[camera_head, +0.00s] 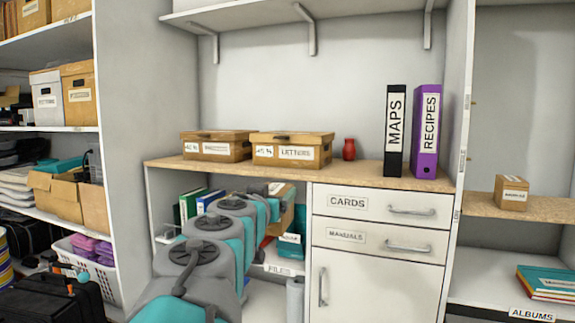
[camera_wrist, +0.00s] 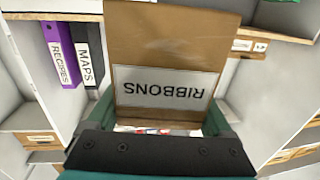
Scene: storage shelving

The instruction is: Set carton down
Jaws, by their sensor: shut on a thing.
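A brown carton labelled RIBBONS (camera_wrist: 165,45) fills the upper middle of the wrist view, its label upside down. My gripper (camera_wrist: 160,110) is shut on it, with a teal finger at each side. In the head view only a brown part of the carton (camera_head: 284,214) shows past my arm, in front of the open compartment under the wooden counter (camera_head: 365,178). My arm hides the rest of it and most of the gripper. I cannot tell from these views whether the carton touches anything beneath it.
Two lidded boxes, one marked LETTERS (camera_head: 291,150), a red vase (camera_head: 349,149) and MAPS (camera_head: 395,130) and RECIPES (camera_head: 427,130) binders stand on the counter. Bare counter lies along its front. A FILES label (camera_head: 279,270) marks the lower shelf. A small carton (camera_head: 511,193) sits right.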

